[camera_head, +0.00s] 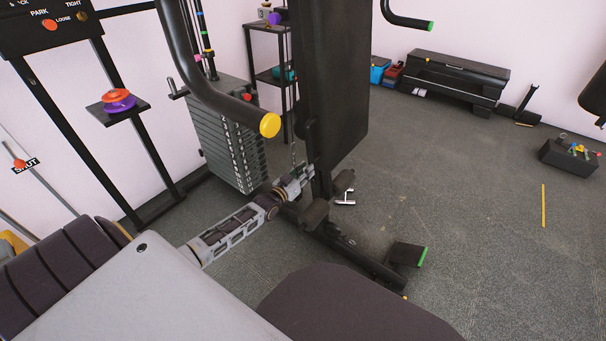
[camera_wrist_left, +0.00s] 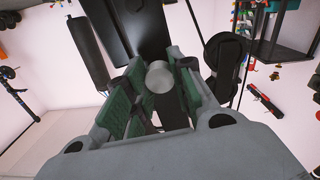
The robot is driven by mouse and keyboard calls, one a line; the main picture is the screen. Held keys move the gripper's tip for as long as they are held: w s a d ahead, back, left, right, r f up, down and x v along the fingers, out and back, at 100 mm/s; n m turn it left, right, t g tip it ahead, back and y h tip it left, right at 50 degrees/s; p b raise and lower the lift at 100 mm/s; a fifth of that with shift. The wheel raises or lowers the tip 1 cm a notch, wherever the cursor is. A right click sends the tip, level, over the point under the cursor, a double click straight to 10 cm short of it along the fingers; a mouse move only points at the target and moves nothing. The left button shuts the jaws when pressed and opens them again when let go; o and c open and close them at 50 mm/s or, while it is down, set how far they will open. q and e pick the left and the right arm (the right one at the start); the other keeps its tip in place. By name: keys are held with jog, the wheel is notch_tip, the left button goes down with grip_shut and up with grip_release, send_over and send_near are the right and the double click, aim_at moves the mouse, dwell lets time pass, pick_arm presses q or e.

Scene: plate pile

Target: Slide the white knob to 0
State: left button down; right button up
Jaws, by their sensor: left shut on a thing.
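My left gripper (camera_head: 303,176) reaches the lower part of the black exercise machine's upright (camera_head: 336,70). In the left wrist view its green-padded fingers (camera_wrist_left: 160,92) are shut on a round, pale grey-white knob (camera_wrist_left: 160,76), seen end-on between them. In the head view I cannot make out this knob at the fingertips. No scale or 0 mark for it can be read in either view. My right gripper is in neither view.
A weight stack (camera_head: 232,136) stands left of the upright, with a yellow-capped bar (camera_head: 269,125) above my arm. A small metal T-shaped handle (camera_head: 345,197) is right of my gripper. A dark padded seat (camera_head: 350,305) is in front. Open floor (camera_head: 470,220) lies right.

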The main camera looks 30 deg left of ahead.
pick_arm(q)
jog(key=shift+w+r, duration=0.1)
jog(key=shift+w, duration=0.35)
jog(key=c, duration=1.7)
grip_release()
jog(key=o, duration=0.5)
jog(key=shift+w, duration=0.15)
jog(key=shift+o, duration=0.2)
jog(key=s, duration=1.2)
jog(key=shift+a, duration=0.45)
